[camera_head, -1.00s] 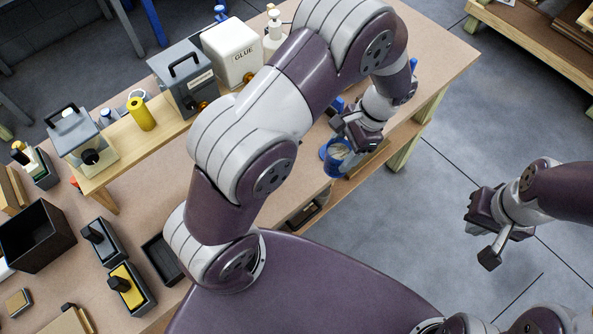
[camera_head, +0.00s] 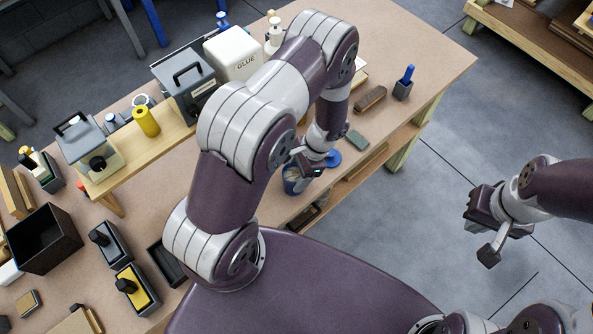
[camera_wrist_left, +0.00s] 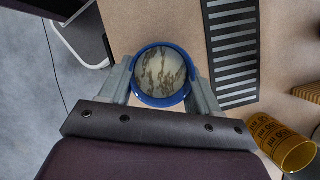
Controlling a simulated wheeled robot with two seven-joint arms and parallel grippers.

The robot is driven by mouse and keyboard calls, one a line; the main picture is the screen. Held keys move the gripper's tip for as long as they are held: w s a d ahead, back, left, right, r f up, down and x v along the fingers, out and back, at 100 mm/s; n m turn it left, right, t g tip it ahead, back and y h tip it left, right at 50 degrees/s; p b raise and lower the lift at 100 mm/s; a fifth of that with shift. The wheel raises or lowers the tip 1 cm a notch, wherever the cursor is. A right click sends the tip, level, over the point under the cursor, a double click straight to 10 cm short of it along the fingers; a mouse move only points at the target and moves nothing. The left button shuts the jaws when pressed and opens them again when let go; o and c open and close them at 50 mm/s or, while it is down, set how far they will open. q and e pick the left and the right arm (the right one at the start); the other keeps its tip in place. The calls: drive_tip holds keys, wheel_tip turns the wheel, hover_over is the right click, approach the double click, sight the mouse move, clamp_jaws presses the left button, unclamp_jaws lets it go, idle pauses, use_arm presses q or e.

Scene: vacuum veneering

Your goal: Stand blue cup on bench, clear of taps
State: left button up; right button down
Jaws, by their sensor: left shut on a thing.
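The blue cup (camera_head: 291,186) is in my left gripper (camera_head: 300,172) near the bench's front edge in the head view. In the left wrist view the cup's blue rim (camera_wrist_left: 160,101) sits between the two fingers, which are shut on it. Its inside looks pale with brown streaks. I cannot tell whether its base touches the bench (camera_head: 415,40). The containers with taps, a dark grey one (camera_head: 186,80) and a lighter one (camera_head: 85,142), stand on a raised wooden shelf to the left, apart from the cup. My right gripper (camera_head: 484,226) hangs over the floor; its jaw opening is unclear.
The left wrist view shows a striped strip (camera_wrist_left: 233,50) and a yellow marked cup (camera_wrist_left: 288,150) nearby. My left arm hides part of the bench.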

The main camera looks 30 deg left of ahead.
use_arm(q)
drive_tip(key=o, duration=1.3)
drive_tip(key=shift+d, duration=0.1)
drive_tip(key=b+v, duration=0.3)
drive_tip(key=v, duration=0.9)
drive_tip(key=s+a+r+n+t+h, duration=0.1)
drive_tip(key=s+r+n+t+h, duration=0.2)
drive_tip(key=s+r+n, duration=0.5)
drive_tip(key=shift+a+r+n+t, duration=0.3)
drive_tip(key=shift+r+n+t, duration=0.1)
drive_tip(key=shift+t, duration=0.4)
